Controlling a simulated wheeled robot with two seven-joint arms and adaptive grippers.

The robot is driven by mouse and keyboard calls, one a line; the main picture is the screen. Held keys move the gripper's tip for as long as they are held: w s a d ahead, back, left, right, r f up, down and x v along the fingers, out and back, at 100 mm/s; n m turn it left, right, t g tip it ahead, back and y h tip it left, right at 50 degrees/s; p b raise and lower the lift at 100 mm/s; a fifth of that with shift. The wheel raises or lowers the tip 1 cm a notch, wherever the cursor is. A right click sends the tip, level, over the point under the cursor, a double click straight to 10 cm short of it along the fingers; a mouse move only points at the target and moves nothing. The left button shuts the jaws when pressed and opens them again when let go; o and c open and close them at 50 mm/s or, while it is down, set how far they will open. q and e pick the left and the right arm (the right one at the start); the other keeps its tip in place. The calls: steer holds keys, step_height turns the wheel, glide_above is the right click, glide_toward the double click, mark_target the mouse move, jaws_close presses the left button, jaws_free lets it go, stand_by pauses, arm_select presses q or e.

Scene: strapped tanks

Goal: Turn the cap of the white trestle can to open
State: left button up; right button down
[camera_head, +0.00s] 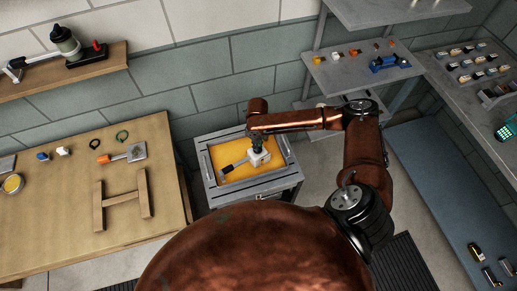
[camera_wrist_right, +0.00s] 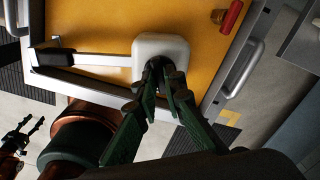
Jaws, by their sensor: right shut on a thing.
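The white trestle can (camera_head: 263,159) stands on the yellow top of a grey cart (camera_head: 285,190). It also shows in the right wrist view as a white rounded block (camera_wrist_right: 150,45). My right gripper (camera_head: 257,147) reaches down onto the can's top from above. In the right wrist view its dark green fingers (camera_wrist_right: 164,82) are shut around a dark piece at the can's edge, seemingly the cap, which the fingers mostly hide. My left gripper (camera_wrist_right: 30,126) shows small at the lower left of the right wrist view, its fingers apart and empty, away from the can.
A pale bar with a dark end (camera_head: 228,168) extends left from the can. A red cylinder (camera_wrist_right: 231,17) lies on the yellow top. A wooden table (camera_head: 60,215) with small items stands left; shelves (camera_head: 350,70) stand behind right. The cart has raised rails.

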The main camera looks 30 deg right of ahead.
steer(key=shift+n, duration=1.1)
steer(key=n+p, duration=0.1)
steer(key=n, duration=0.1)
steer(key=shift+n, duration=0.4)
steer(key=c, duration=1.9)
jaws_free()
steer(key=shift+r, duration=0.1)
step_height(320, 180, up, 8)
steer(key=p, duration=0.7)
